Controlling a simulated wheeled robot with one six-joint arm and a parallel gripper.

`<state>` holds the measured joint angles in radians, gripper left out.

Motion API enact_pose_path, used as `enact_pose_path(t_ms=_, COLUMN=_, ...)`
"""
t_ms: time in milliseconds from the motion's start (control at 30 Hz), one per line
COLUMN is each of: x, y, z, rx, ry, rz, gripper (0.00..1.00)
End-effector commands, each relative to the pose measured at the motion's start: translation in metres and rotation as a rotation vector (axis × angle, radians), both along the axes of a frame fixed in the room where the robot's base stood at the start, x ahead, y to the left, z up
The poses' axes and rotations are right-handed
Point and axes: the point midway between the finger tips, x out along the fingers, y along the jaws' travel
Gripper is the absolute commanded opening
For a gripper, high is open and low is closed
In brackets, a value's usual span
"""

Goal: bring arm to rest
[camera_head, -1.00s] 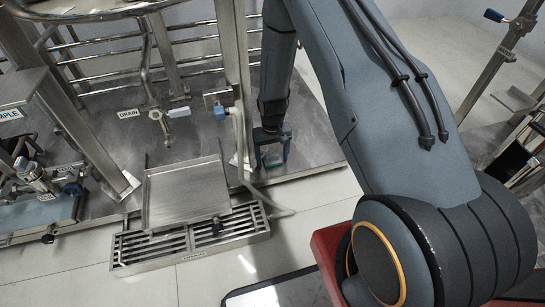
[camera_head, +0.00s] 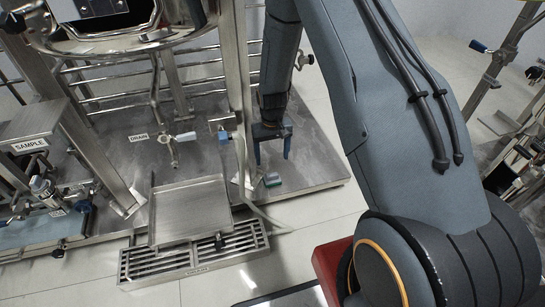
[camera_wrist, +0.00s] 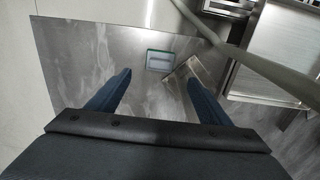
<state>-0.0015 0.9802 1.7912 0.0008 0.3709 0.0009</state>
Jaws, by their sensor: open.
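My gripper (camera_head: 271,151) hangs from my arm in the head view, above the metal skid floor to the right of a steel post. Its two blue fingers are apart with nothing between them. In the wrist view my gripper (camera_wrist: 155,92) also shows spread fingers at left and right. A small grey and green block (camera_head: 272,180) lies on the skid floor below the fingers, apart from them. The block (camera_wrist: 159,60) shows beyond the fingertips in the wrist view.
A steel tray (camera_head: 190,212) stands left of my gripper, over a slotted drain grate (camera_head: 195,262). A steel post (camera_head: 237,90) and a pale hose (camera_head: 262,218) are close by. A drain valve (camera_head: 172,140) sits further left. Bare skid floor (camera_head: 315,165) lies to the right.

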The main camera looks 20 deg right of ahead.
Motion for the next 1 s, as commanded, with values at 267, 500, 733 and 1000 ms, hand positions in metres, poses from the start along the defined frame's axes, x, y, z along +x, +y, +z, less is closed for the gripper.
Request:
enact_pose_path(t_ms=267, x=0.0, y=0.0, z=0.0, rx=0.0, ry=0.0, rz=0.0, gripper=0.73)
enact_pose_path(t_ms=500, x=-0.002, y=0.0, z=0.019, rx=0.0, ry=-0.012, rz=0.0, gripper=0.73)
enact_pose_path(t_ms=733, x=-0.021, y=0.0, z=0.091, rx=0.0, ry=-0.058, rz=0.0, gripper=0.73)
enact_pose_path(t_ms=1000, x=-0.07, y=0.0, z=0.178, rx=0.0, ry=-0.121, rz=0.0, gripper=0.73)
